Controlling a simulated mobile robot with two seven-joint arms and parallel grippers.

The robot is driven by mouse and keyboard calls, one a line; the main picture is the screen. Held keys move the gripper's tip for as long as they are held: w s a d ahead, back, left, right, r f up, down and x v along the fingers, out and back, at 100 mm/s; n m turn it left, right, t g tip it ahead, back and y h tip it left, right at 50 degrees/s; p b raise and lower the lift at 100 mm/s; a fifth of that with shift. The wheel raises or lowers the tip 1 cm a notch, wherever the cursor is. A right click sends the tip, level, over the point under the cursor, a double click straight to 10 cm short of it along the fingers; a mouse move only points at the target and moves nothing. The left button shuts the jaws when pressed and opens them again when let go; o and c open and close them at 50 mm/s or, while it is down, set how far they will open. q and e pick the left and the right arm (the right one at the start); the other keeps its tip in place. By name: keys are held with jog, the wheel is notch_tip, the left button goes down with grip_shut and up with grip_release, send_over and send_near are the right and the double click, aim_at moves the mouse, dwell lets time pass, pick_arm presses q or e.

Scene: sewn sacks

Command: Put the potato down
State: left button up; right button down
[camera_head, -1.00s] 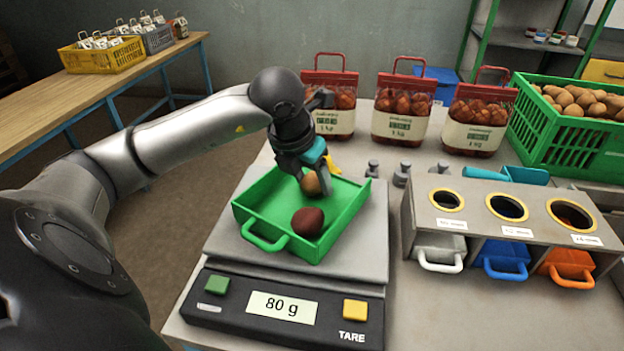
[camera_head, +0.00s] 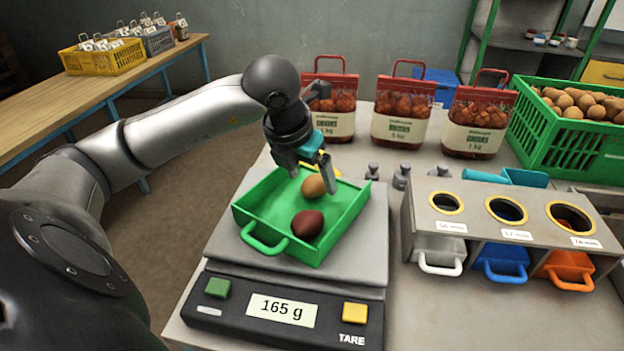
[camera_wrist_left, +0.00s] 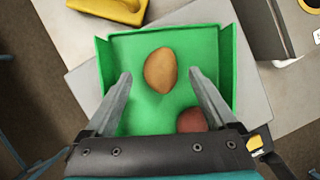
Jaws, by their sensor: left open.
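A light brown potato (camera_head: 314,186) lies in the green tray (camera_head: 344,219), toward its back. It also shows in the left wrist view (camera_wrist_left: 160,70), on the tray floor. A dark red potato (camera_head: 307,224) lies in the tray nearer the handle and shows partly in the left wrist view (camera_wrist_left: 191,120). My left gripper (camera_head: 313,180) is open and empty just above the tray; in the left wrist view its fingers (camera_wrist_left: 160,82) stand apart on either side, clear of the brown potato. The tray sits on the scale (camera_head: 225,244), whose display reads 165 g. My right gripper is not seen.
A grey sizing stand (camera_head: 470,222) with round holes and coloured drawers stands right of the scale. Small weights (camera_head: 401,176) stand behind it. Filled sacks (camera_head: 402,110) and a green crate of potatoes (camera_head: 560,140) line the back. The front right table is clear.

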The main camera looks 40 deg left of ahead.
pick_arm(q)
jog(key=p+v, duration=0.1)
jog(key=v, duration=0.8)
jog(key=shift+r, duration=0.4)
jog(key=shift+s, duration=0.15)
